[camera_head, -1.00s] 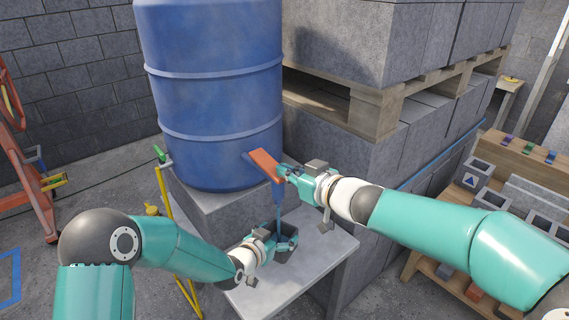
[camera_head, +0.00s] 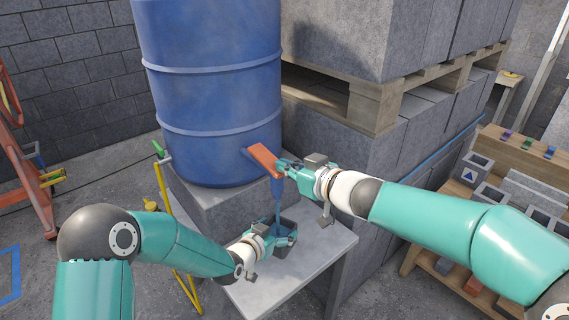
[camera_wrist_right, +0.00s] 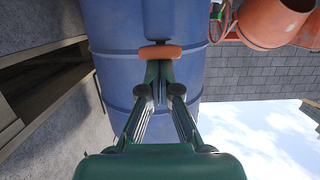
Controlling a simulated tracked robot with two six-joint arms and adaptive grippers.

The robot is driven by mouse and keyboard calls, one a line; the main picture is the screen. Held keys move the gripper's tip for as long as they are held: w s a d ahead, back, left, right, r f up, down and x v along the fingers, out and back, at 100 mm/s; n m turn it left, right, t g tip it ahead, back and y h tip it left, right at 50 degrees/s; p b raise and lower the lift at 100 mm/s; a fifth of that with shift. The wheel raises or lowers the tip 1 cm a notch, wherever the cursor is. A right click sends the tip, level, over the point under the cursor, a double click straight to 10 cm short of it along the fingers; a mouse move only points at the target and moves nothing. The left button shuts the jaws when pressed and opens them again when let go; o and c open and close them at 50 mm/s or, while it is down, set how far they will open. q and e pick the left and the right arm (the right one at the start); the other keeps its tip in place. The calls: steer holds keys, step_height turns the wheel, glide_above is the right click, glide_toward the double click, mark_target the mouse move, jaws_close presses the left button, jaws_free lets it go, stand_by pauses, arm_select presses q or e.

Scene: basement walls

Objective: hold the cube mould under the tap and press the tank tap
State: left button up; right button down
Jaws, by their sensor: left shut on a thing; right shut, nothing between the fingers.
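The blue tank (camera_head: 215,90) stands on a concrete block, with an orange tap lever (camera_head: 263,160) at its lower right. A blue spout (camera_head: 277,187) hangs below the lever, and a thin blue stream runs from it down into the mould. The dark grey cube mould (camera_head: 287,226) is under the spout, just above or on the grey table; I cannot tell which. My left gripper (camera_head: 280,238) is shut on the mould. My right gripper (camera_head: 283,168) is shut and empty, its tips at the lever's end. In the right wrist view the lever (camera_wrist_right: 158,52) lies right at the fingertips.
The grey table (camera_head: 315,262) has free room at its front and right. A pallet stack of grey blocks (camera_head: 340,150) stands close behind my right arm. A yellow stand (camera_head: 176,205) with a green top is left of the tank. A wooden shelf (camera_head: 500,155) with moulds stands at right.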

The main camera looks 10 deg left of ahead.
arm_select(q)
steer(key=shift+r, duration=0.1)
arm_select(e)
steer(key=r+v, duration=0.1)
steer(key=v, duration=1)
steer(key=shift+r, duration=0.4)
steer(key=shift+w+a, duration=0.1)
arm_select(q)
steer(key=s+a+b, duration=0.4)
steer(key=s+a, duration=0.6)
steer(key=s, duration=0.2)
steer(key=shift+a, duration=0.2)
arm_select(e)
steer(key=shift+f, duration=2.05)
arm_select(q)
steer(key=shift+s, duration=0.1)
